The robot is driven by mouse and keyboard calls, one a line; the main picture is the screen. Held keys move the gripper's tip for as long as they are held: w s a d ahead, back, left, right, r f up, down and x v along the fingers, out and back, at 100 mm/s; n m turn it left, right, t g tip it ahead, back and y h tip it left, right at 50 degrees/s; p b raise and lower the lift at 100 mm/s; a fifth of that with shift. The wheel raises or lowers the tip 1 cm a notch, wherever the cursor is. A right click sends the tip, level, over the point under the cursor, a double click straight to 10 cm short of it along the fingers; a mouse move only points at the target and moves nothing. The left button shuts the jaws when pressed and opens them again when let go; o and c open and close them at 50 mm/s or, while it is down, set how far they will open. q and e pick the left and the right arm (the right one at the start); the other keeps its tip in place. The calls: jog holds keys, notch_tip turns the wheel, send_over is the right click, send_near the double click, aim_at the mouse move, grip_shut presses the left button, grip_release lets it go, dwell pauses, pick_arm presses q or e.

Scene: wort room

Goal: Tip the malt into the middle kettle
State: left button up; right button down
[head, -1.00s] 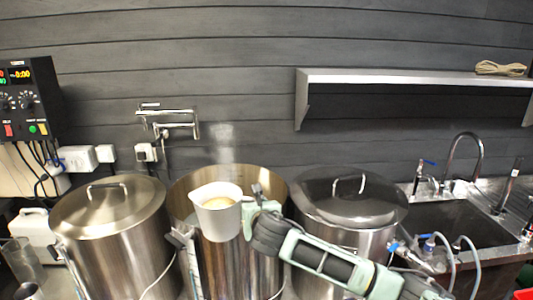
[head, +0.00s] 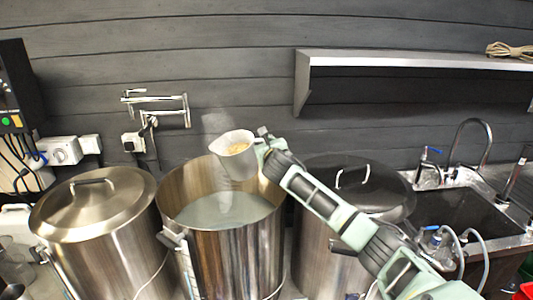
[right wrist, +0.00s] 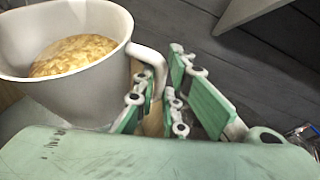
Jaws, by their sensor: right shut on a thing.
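The middle kettle (head: 183,243) stands open, with cloudy greyish liquid inside. My right gripper (head: 266,148) is shut on the handle of a white jug (head: 233,164) and holds it over the kettle's back rim area. In the right wrist view, the jug (right wrist: 75,98) holds a heap of pale golden malt (right wrist: 72,55), and the gripper's fingers (right wrist: 158,95) close around its handle. The malt (head: 238,148) also shows inside the jug in the head view. The jug looks only slightly tilted, and no malt is seen falling. My left gripper is not in view.
Lidded kettles stand to the left (head: 95,205) and right (head: 358,183) of the middle one. A wall tap (head: 157,105) is behind. A steel shelf (head: 420,60) juts out at upper right, above a sink (head: 465,215).

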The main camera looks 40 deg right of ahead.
aim_at(263, 140)
jog(key=r+n, duration=0.1)
jog(key=a+r+n+t+h, duration=0.1)
jog(key=r+n+t+h, duration=0.1)
jog(key=n, duration=0.1)
jog(key=shift+w+a, duration=0.15)
jog(key=shift+a, duration=0.15)
pick_arm(q)
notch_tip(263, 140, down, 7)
jog(key=b, duration=0.7)
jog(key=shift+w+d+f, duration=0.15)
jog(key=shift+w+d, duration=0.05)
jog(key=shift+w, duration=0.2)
pick_arm(e)
jog(key=s+a+r+n+t+y, duration=0.1)
jog(key=a+r+n+t+y, duration=0.1)
jog(key=a+n+t, duration=0.6)
jog(key=shift+a+n+y, duration=0.8)
jog(key=shift+a+n, duration=1.35)
jog(key=shift+n, duration=1.25)
